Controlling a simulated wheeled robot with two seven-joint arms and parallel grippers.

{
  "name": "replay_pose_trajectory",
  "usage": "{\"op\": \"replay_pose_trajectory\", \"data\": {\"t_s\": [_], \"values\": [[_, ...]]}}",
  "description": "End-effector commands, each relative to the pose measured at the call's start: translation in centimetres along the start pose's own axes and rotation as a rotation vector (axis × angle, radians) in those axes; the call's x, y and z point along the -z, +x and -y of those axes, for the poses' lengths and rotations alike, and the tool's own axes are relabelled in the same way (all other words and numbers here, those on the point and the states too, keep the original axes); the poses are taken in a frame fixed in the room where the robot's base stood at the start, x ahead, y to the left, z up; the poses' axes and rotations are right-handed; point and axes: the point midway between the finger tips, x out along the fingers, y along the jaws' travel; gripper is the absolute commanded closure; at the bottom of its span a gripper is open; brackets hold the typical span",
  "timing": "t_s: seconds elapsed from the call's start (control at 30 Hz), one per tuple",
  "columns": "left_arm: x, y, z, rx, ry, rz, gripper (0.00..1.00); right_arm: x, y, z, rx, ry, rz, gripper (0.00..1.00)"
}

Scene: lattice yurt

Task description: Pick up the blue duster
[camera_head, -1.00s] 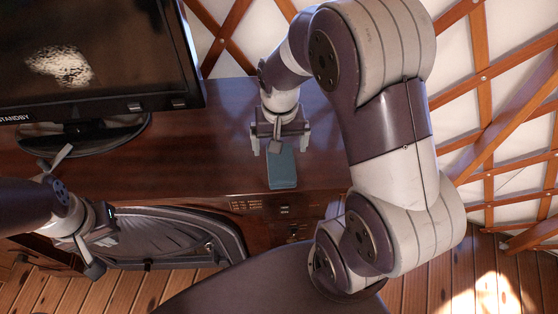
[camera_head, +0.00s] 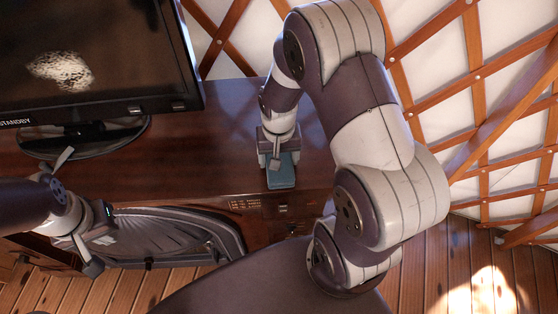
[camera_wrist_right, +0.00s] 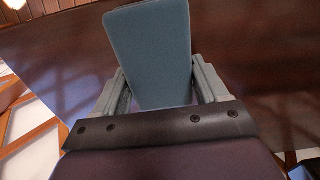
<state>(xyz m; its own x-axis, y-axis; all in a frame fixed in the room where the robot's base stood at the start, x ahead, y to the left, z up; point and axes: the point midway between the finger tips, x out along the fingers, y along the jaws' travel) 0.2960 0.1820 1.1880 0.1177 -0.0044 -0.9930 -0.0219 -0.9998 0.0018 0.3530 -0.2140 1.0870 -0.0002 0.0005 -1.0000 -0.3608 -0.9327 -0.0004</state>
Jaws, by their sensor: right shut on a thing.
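The blue duster (camera_head: 282,177) is a flat, blue-grey block on the dark wooden desk (camera_head: 225,135), close to its front edge. My right gripper (camera_head: 280,160) points down over the duster's far part and is shut on it. In the right wrist view the duster (camera_wrist_right: 150,50) stands between the two fingers (camera_wrist_right: 163,90), one on each side; its lower end is hidden behind the gripper's bar. I cannot tell whether it is clear of the desk. My left gripper (camera_head: 78,210) is at the left, in front of the desk and away from the duster. Its fingers look apart and empty.
A monitor (camera_head: 95,55) on a round stand (camera_head: 85,138) takes the desk's left part. A dark, ribbed curved thing (camera_head: 160,235) lies below the desk's front edge. The lattice wall (camera_head: 490,90) rises behind and to the right. The desk around the duster is clear.

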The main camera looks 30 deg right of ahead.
Motion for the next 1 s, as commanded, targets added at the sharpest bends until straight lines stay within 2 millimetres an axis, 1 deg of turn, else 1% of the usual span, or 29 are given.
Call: {"op": "replay_pose_trajectory", "data": {"t_s": [0.17, 0.27, 0.37, 0.67, 0.8, 0.9, 1.0], "values": [[0.0, 0.4, 0.0, 0.000, 0.000, 0.000, 1.00, 0.1, -0.7, 0.0, 0.001, 0.000, -0.003, 0.57], [-0.1, 0.9, 0.0, 0.000, 0.000, 0.000, 1.00, 0.1, -1.9, 0.0, 0.002, 0.000, -0.006, 0.57], [-0.2, 1.5, 0.0, 0.000, 0.000, 0.000, 1.00, 0.1, -3.7, 0.0, 0.002, 0.000, -0.006, 0.57], [-0.4, 3.3, 0.0, 0.000, 0.000, 0.000, 1.00, -3.5, -7.8, -5.8, 0.001, 0.007, -0.006, 0.57], [-0.4, 3.4, 0.0, 0.000, 0.000, 0.000, 1.00, -5.2, -9.7, -8.2, 0.000, 0.006, -0.003, 0.57], [-0.4, 3.4, 0.0, 0.000, 0.000, 0.000, 1.00, -5.8, -10.6, -9.2, 0.000, 0.004, -0.001, 0.57], [-0.4, 3.4, 0.0, 0.000, 0.000, 0.000, 1.00, -6.2, -10.9, -9.7, 0.000, 0.002, -0.001, 0.57]]}}
